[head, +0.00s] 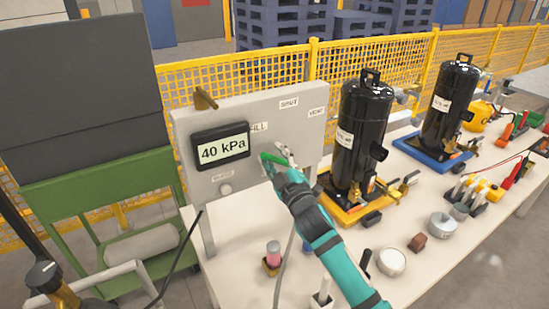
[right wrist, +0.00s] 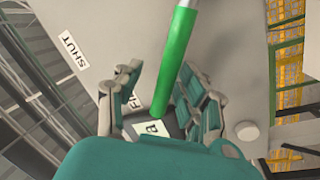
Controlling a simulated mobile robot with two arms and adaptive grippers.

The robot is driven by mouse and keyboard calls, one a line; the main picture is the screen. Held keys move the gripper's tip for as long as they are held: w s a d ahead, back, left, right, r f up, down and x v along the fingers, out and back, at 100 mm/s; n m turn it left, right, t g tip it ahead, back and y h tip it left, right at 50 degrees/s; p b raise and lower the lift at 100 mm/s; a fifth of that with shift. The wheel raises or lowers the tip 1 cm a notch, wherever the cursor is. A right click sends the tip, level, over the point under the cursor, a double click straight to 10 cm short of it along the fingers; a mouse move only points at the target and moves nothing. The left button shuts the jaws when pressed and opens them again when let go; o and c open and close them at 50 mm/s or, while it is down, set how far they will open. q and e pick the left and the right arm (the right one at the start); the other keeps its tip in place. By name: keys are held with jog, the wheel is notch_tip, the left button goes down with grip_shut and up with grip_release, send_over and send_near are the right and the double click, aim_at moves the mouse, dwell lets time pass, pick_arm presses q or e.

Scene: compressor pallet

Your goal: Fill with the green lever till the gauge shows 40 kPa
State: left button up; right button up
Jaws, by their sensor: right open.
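The gauge (head: 222,147) on the grey panel (head: 190,125) reads 40 kPa. The green lever (head: 274,158) is on the panel's right half, below the SHUT label (head: 289,103) and near the FILL label (head: 259,127). My right gripper (head: 279,163) is at the lever, partly hiding it. In the right wrist view, the lever's green handle (right wrist: 174,70) runs between the spread fingers of my right gripper (right wrist: 163,100). The fingers are open, with gaps beside the handle. My left gripper is not in view.
A VENT label (head: 316,112) is at the panel's upper right. A black compressor (head: 360,130) stands on a yellow base right of my arm; another (head: 450,100) is on a blue base. Metal cups and small parts lie on the white table (head: 425,265). A yellow mesh fence (head: 240,75) runs behind.

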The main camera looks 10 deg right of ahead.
jog(key=v, duration=1.2)
